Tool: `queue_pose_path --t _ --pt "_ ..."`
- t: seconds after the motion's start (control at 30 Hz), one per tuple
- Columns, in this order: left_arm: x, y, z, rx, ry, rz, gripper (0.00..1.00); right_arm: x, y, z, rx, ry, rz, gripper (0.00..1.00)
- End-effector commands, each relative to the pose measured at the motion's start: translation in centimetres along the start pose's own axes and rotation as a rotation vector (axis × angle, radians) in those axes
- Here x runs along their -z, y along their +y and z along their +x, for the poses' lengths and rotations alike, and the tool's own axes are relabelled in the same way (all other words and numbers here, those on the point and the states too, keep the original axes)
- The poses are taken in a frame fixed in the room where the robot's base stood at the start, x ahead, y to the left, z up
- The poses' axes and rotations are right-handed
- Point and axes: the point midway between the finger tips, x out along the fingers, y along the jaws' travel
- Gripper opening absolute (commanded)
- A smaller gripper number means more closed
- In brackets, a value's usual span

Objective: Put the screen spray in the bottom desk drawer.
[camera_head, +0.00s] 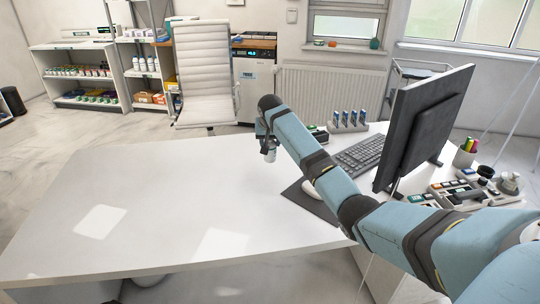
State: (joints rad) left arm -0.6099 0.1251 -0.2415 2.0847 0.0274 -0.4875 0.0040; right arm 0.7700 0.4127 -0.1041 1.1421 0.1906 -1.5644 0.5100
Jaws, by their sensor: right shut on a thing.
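My right arm reaches in from the lower right, across the desk (150,190). My right gripper (267,148) hangs above the middle of the desk top, left of the keyboard. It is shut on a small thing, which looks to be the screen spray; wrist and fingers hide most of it. My left gripper is not in view. The desk drawers are not clearly in view; the top hides most of what is under it.
A monitor (425,125), a keyboard (362,152) and a dark mat (305,200) are on the right half. Nearby stand a rack of small bottles (350,120), a pen cup (465,157) and an organiser (465,190). The left half is clear. A white chair (203,75) stands behind.

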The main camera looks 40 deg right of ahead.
Motion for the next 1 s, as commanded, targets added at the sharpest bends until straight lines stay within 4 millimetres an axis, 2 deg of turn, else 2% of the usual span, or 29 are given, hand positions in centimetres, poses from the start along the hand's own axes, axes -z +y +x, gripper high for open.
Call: queue_pose_path --t 0.03,0.1,0.3,0.5,0.7,0.87,0.97,1.0 --pt "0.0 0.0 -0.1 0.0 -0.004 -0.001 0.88 0.8 0.0 -1.7 0.002 0.004 0.001 0.16" --pt "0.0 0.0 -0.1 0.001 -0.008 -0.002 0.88 1.5 0.0 -3.5 0.002 0.003 0.001 0.16" --pt "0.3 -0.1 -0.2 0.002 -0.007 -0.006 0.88 3.2 -0.1 -7.5 0.001 0.002 0.0 0.16" --pt "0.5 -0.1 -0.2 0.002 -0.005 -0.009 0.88 4.0 0.0 -9.6 0.0 0.0 0.0 0.16" --pt "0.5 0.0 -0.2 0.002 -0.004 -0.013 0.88 4.1 -0.1 -10.1 0.001 0.0 -0.002 0.16" --pt "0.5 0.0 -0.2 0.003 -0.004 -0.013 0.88 2.3 -1.5 -10.2 0.016 0.0 -0.042 0.16" --pt "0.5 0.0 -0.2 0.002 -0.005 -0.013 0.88 -0.6 -3.5 -10.5 0.039 0.0 -0.103 0.16" --pt "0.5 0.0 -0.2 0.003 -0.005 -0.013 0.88 -2.1 -4.4 -10.7 0.052 -0.001 -0.133 0.16"
